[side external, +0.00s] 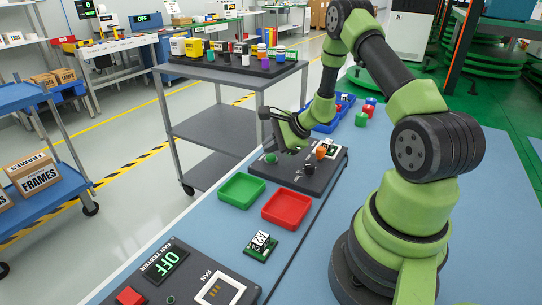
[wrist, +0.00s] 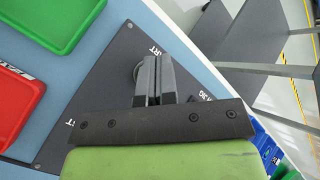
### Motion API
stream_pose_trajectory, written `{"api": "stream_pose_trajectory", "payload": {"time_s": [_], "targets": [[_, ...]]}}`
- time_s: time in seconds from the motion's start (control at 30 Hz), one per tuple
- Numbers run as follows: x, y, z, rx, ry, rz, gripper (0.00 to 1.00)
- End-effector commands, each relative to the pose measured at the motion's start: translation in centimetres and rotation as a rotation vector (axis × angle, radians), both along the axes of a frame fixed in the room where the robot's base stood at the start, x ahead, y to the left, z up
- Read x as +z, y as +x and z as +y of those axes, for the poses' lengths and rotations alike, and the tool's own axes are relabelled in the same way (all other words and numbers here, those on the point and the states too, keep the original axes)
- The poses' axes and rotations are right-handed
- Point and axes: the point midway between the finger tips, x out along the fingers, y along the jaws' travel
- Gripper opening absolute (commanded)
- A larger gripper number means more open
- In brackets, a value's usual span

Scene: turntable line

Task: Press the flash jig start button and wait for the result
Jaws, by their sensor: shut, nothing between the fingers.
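The flash jig is a dark panel (side external: 322,179) on the blue bench. A green round button (side external: 271,158) sits at its left end in the side view. My gripper (side external: 276,148) is low over that end, close to the button; contact cannot be told. In the wrist view my gripper (wrist: 154,60) is shut and empty, its fingers over the dark panel (wrist: 105,75) by lettering ending in "RT". A grey round shape (wrist: 137,71) is partly hidden by the fingers. An orange part (side external: 321,152) and a white-topped part (side external: 330,145) stand on the panel. No result is readable.
A green tray (side external: 241,190) and a red tray (side external: 286,208) lie in front of the jig. A small board marked "M2" (side external: 261,245) and the fan tester (side external: 180,275), showing "OFF", are nearer. Blue bins (side external: 325,125) stand behind. A grey cart (side external: 215,130) is beyond the bench edge.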

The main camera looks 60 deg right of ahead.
Motion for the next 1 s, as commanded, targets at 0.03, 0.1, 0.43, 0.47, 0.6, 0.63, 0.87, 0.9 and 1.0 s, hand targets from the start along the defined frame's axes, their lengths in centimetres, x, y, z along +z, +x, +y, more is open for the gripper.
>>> {"api": "stream_pose_trajectory", "payload": {"time_s": [0.03, 0.1, 0.43, 0.47, 0.6, 0.63, 0.87, 0.9, 1.0], "targets": [[-0.17, 0.0, -0.01, -0.001, 0.001, 0.0, 0.0], [-0.25, 0.01, -0.01, -0.001, 0.0, -0.001, 0.0], [-0.27, 0.0, 0.0, -0.001, 0.001, 0.0, 0.0], [-0.3, 0.0, 0.0, -0.001, 0.001, 0.0, 0.0], [-0.45, 0.0, 0.0, -0.001, 0.001, 0.0, 0.0], [-0.49, 0.0, 0.0, -0.001, 0.001, 0.0, 0.0], [-0.76, 0.0, 0.0, -0.001, 0.001, 0.0, 0.0], [-0.81, -0.01, 0.01, 0.0, 0.0, 0.0, 0.0], [-0.92, 0.0, 0.0, 0.0, 0.0, 0.0, 0.0]]}}
